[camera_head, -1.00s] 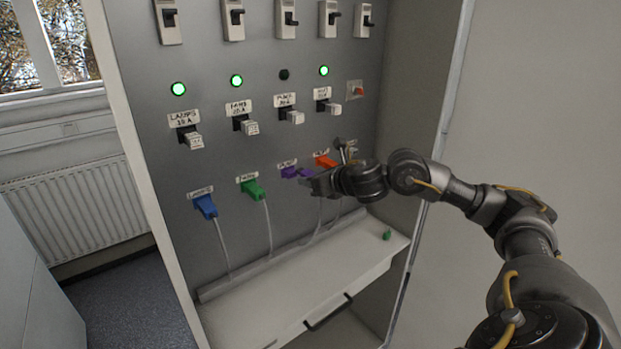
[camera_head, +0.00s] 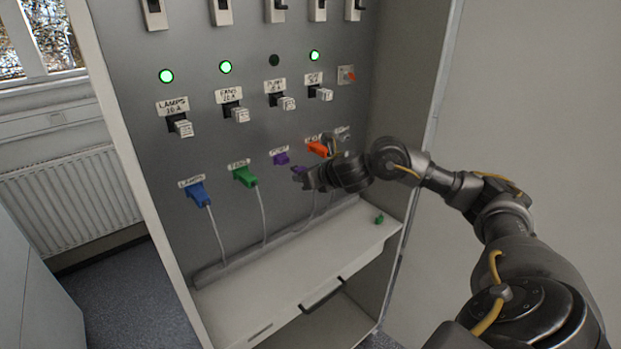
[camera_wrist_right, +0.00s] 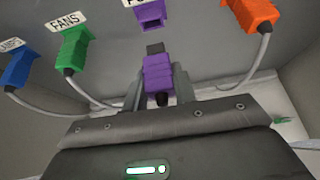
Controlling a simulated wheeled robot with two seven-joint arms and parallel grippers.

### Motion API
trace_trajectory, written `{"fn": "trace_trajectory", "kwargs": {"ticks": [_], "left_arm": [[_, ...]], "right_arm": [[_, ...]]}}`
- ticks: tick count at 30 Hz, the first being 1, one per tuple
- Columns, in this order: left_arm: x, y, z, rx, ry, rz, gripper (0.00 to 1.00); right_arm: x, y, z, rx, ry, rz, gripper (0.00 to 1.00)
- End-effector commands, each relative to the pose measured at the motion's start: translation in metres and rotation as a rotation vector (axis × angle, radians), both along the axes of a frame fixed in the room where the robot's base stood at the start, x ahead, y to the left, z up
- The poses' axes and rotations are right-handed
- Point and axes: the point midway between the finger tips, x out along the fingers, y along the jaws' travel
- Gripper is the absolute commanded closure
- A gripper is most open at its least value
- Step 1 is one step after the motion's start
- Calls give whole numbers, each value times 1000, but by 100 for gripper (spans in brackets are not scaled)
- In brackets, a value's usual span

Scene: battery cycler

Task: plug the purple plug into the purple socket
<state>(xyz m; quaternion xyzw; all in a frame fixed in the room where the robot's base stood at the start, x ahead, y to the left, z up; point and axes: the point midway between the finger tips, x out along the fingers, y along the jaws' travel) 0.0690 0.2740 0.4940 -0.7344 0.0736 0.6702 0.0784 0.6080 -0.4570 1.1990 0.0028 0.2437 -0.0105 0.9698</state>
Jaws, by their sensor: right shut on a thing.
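The purple socket (camera_head: 281,158) sits on the grey panel below its label, between the green plug and the orange plug. It also shows in the right wrist view (camera_wrist_right: 151,15), top centre. My right gripper (camera_head: 303,177) is shut on the purple plug (camera_wrist_right: 159,78). The plug's dark tip points toward the panel, below the socket and apart from it. In the head view only a small part of the purple plug (camera_head: 298,169) shows beside the fingers. My left gripper is not in view.
The blue plug (camera_head: 197,194), the green plug (camera_head: 245,176) and the orange plug (camera_head: 318,148) sit in the panel with grey cables hanging down. A white shelf (camera_head: 290,262) juts out below, with a small green thing (camera_head: 379,219) at its right. Switches and lamps fill the panel above.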

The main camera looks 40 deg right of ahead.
Motion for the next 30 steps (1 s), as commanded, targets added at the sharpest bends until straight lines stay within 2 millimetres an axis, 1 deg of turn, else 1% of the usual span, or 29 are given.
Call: {"fn": "trace_trajectory", "kwargs": {"ticks": [1, 6, 12, 30], "left_arm": [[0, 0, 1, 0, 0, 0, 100], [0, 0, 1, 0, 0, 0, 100], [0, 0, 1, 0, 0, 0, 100], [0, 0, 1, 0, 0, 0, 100]], "right_arm": [[6, 0, 1, 3, -1, -1, 86], [19, 0, 1, 3, -2, -1, 86], [29, -1, 1, 1, -1, 0, 86], [31, -1, 0, 0, -1, 0, 86]]}}
